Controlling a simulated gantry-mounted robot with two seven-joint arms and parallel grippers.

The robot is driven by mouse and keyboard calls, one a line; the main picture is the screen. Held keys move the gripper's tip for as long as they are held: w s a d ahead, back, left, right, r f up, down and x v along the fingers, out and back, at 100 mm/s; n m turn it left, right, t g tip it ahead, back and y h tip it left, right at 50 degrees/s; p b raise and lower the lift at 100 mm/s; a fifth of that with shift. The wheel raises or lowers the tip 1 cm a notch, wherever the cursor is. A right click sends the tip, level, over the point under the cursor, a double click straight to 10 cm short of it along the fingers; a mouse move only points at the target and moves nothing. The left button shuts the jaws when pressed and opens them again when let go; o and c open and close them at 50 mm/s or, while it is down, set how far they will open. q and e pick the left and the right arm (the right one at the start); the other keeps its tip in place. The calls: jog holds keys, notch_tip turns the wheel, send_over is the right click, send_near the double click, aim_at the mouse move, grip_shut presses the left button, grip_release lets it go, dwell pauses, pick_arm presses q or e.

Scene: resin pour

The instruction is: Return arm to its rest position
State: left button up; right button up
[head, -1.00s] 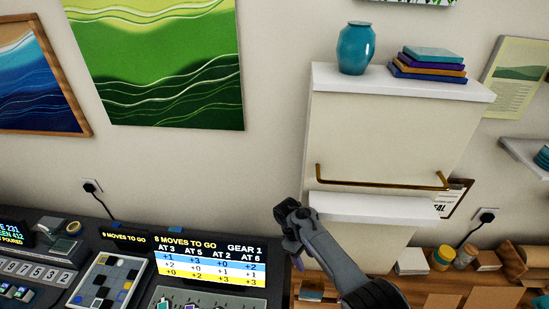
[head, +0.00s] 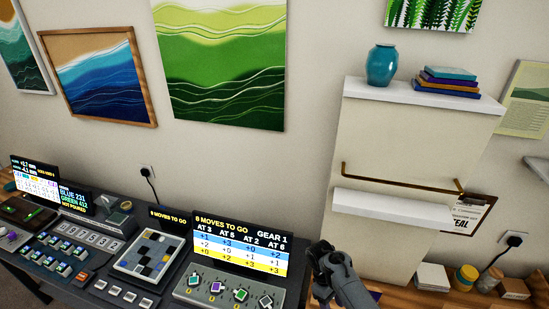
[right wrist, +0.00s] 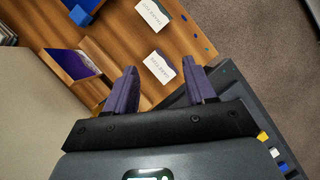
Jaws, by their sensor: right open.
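My right gripper (right wrist: 160,88) is open and empty in the right wrist view, its two purple-grey fingers spread apart above the wooden bench (right wrist: 150,20). In the head view my right arm reaches in at the bottom, and its gripper (head: 322,262) is at the right end of the console, in front of the wall. The fingertips are hard to make out there. My left gripper is in neither view.
A dark console (head: 125,262) with screens, keys and knobs fills the lower left. A white shelf unit (head: 405,150) with a brass rail (head: 400,176) stands right of the arm.

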jog(key=s+d+f+g, duration=0.1)
jog(key=s+f, duration=0.7)
jog(key=s, duration=0.3)
jog(key=s+d+f+m+g+y, duration=0.1)
jog(key=s+f, duration=0.7)
jog(key=s, duration=0.4)
jog(key=s+d+f+g, duration=0.1)
jog(key=s+f, duration=0.7)
jog(key=s, duration=0.3)
jog(key=s+r+m+t+y, duration=0.1)
jog(key=s+r+m+t, duration=0.15)
jog(key=s+r, duration=0.4)
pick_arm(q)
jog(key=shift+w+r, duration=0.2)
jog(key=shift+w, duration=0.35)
pick_arm(e)
jog(key=w+r+m+t, duration=0.1)
jog(key=w+r+t, duration=0.1)
jog(key=r, duration=0.6)
jog(key=w+r+m+t, duration=0.1)
jog(key=w+r+t, duration=0.2)
jog(key=r, duration=0.5)
jog(key=w+r+m+t+y, duration=0.1)
jog(key=w+r+t, duration=0.2)
jog(key=w+r, duration=0.2)
notch_tip(320, 180, up, 4)
jog(key=shift+d+f, duration=0.15)
jog(key=shift+d, duration=0.25)
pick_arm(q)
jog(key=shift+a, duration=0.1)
